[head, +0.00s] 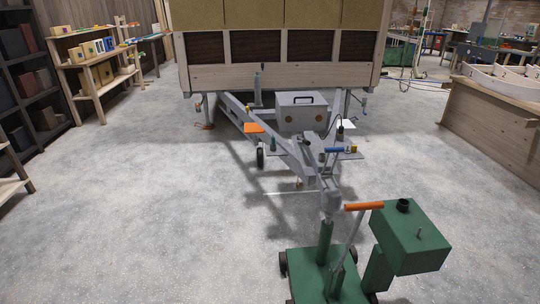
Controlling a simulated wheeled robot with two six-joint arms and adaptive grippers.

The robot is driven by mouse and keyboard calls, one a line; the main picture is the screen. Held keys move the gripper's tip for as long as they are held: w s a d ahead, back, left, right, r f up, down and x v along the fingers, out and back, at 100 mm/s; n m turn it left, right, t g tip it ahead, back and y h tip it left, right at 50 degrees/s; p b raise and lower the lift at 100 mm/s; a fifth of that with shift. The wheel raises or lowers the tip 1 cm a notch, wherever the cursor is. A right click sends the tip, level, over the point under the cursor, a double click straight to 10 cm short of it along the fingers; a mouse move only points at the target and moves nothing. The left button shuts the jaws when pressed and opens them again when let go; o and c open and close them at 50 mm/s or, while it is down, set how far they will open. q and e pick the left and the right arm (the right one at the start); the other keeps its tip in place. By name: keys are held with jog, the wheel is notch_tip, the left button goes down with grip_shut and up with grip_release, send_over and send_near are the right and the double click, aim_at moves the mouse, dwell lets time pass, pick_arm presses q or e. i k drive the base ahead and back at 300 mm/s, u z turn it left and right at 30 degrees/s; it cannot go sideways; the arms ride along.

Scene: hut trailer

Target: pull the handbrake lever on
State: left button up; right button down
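The hut trailer (280,78) stands ahead with its grey A-frame drawbar (285,148) pointing towards me. Near the drawbar's front, a thin upright lever with a dark top (340,132) stands on the right; it may be the handbrake lever, but it is too small to be sure. A blue handle (335,150) lies roughly level at the coupling. Neither of my grippers is in view, and nothing is seen touching these parts.
A green tug (415,235) with an orange-handled lever (363,206) stands close in front of the coupling. A grey box (302,111) sits on the drawbar. Shelves (98,75) line the left and a wooden bench (490,115) the right. The floor on both sides is clear.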

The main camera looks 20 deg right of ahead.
aim_at(304, 140)
jog(key=u, duration=0.35)
jog(key=i, duration=2)
jog(key=z, duration=0.6)
jog(key=i, duration=0.9)
jog(key=z, duration=1.4)
jog(key=i, duration=0.5)
jog(key=z, duration=0.3)
